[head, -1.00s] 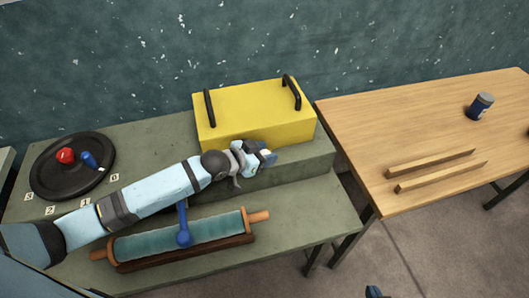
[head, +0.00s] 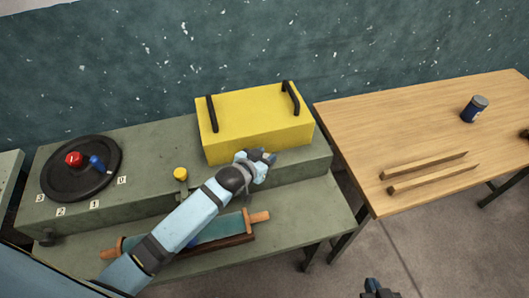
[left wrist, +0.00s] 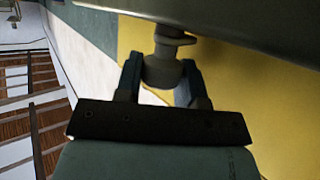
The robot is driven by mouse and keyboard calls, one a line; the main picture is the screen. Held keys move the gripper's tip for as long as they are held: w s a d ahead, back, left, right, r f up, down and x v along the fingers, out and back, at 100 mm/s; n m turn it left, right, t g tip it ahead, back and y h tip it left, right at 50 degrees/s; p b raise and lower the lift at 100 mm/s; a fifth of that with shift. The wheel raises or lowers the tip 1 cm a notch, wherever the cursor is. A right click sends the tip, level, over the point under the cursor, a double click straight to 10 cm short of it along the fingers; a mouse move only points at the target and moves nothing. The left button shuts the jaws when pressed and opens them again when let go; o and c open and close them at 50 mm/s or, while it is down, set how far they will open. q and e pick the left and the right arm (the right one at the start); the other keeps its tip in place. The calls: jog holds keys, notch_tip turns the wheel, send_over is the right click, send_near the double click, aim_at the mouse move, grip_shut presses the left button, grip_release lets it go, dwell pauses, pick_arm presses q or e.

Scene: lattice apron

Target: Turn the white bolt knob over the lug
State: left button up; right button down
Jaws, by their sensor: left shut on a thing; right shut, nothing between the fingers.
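My right gripper (head: 376,290) is only partly in view at the bottom edge, over the floor, shut and empty.
A black disc (head: 58,190) with a red knob and blue handle lies at the left. A yellow knob (head: 180,174) and a teal roller (head: 225,228) are near my left arm. The wooden table (head: 430,120) at right bears two bars and a can (head: 474,108).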

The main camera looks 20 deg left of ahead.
pick_arm(q)
jog(key=shift+r+n+y, duration=0.15)
jog(key=shift+n+y, duration=0.35)
jog(key=shift+y, duration=0.1)
jog(key=o, duration=0.6)
jog(key=shift+o, duration=0.2)
jog(key=v, duration=1.3)
jog(key=shift+s+b, duration=0.35)
jog(key=shift+s, duration=0.05)
